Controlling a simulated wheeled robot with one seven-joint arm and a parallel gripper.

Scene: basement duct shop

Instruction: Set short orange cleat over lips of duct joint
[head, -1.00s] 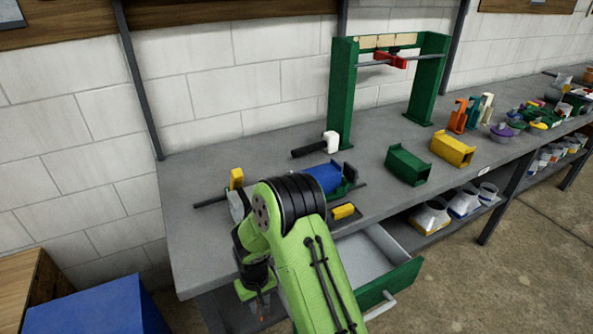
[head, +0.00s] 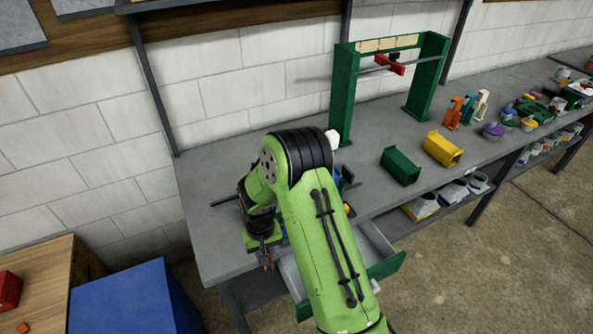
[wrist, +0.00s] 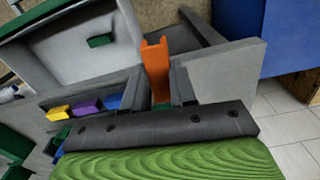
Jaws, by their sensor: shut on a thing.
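The short orange cleat (wrist: 156,66) is held upright between the two grey fingers of my gripper (wrist: 165,88) in the wrist view. In the head view, a small bit of orange (head: 266,262) shows at the tip of my gripper (head: 265,254), beside the bench's front edge near the open drawer. The duct joint is mostly hidden behind my arm in the head view. Only slivers of blue and green show beside my arm on the bench. I cannot tell its lips from here.
The open drawer (head: 388,268) sticks out from the bench (head: 205,235). A green duct piece (head: 400,165) and a yellow one (head: 441,149) stand to the right. A green frame (head: 343,95) stands at the back. A blue box (head: 125,300) is at lower left.

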